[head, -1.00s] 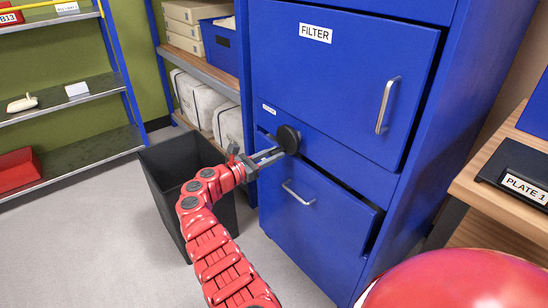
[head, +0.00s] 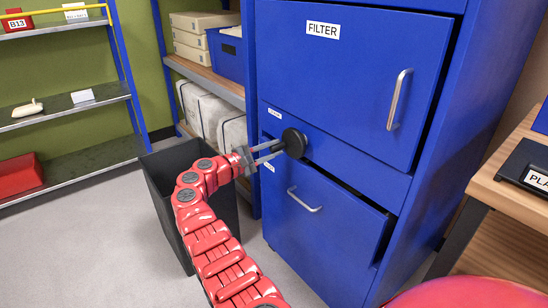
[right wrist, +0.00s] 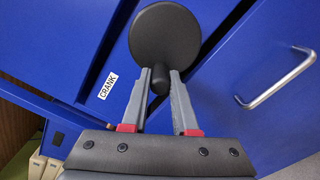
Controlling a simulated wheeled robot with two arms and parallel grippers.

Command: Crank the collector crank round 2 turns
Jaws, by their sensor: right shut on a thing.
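The collector crank (head: 294,144) is a black round disc on the front of the blue cabinet, between the upper door and the lower drawer. In the right wrist view the disc (right wrist: 165,34) faces me, with a short dark handle (right wrist: 161,80) near its lower edge. My right gripper (head: 277,151) reaches it from the left. In the right wrist view the grey fingers (right wrist: 161,82) are shut on this handle, one on each side. A white CRANK label (right wrist: 107,86) is on the cabinet beside it. My left gripper is not in view.
The FILTER door (head: 350,75) with its handle (head: 398,99) is above the crank. The lower drawer (head: 325,235) with a handle (head: 304,200) stands slightly open below. A dark bin (head: 158,190) is under my right arm. A wooden bench (head: 510,185) is at the right.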

